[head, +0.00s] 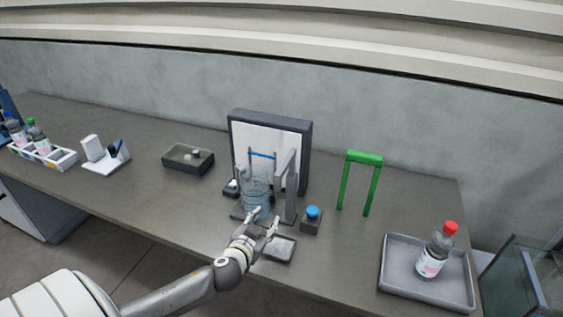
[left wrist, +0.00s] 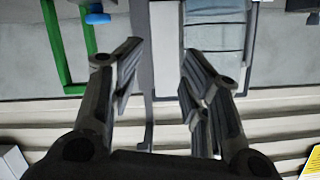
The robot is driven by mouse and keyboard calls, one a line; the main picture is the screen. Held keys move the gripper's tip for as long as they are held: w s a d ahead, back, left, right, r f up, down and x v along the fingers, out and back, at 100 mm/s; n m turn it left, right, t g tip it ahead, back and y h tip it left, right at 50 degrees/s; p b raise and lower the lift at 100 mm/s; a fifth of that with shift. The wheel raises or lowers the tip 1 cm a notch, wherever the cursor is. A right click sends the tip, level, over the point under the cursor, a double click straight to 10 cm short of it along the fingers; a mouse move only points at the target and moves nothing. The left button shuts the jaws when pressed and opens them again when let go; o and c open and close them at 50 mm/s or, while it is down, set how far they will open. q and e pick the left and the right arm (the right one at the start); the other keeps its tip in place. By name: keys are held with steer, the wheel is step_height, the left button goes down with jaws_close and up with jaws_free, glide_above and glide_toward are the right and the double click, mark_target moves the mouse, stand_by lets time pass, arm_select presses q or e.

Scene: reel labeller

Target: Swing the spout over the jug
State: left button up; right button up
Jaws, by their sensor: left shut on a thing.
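The clear bluish jug (head: 257,197) stands in front of the white-faced, dark-framed stand; part of a clear bluish body also shows in the left wrist view (left wrist: 216,42). A grey upright with an angled arm (head: 291,185), which looks like the spout assembly, stands just right of the jug. My left gripper (head: 265,217) is low in front of the jug and the upright. In the left wrist view its two fingers (left wrist: 160,62) lie either side of a pale grey bar (left wrist: 167,45), apparently the spout. The exact contact is hidden. My right gripper is out of view.
A blue-topped block (head: 312,218) and a small grey tray (head: 279,249) are close to the gripper. A green frame (head: 363,157) stands to the right. A large tray (head: 402,285) with a red-capped bottle (head: 435,251) is at the right end.

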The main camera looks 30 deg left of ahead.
mark_target(286, 161)
arm_select(q)
steer(key=w+r+t, duration=0.1)
steer(key=w+r, duration=0.2)
steer(key=r, duration=0.2)
steer(key=w+r+t, duration=0.1)
steer(key=w+r, duration=0.3)
steer(key=r, duration=0.1)
steer(key=w+r+t, duration=0.1)
steer(key=w+r, duration=0.3)
steer(key=r, duration=0.1)
steer(key=shift+w+d+n, duration=0.15)
steer(key=shift+d+n, duration=0.05)
steer(key=shift+n, duration=0.1)
steer(key=shift+s+d+r, duration=0.1)
steer(key=shift+s+d, duration=0.05)
steer(key=shift+s, duration=0.05)
steer(key=shift+c, duration=0.5)
steer(key=shift+s+d, duration=0.1)
steer(key=shift+s, duration=0.05)
steer(key=shift+c, duration=1.2)
steer(key=shift+f, duration=0.2)
jaws_close()
steer(key=shift+f, duration=0.15)
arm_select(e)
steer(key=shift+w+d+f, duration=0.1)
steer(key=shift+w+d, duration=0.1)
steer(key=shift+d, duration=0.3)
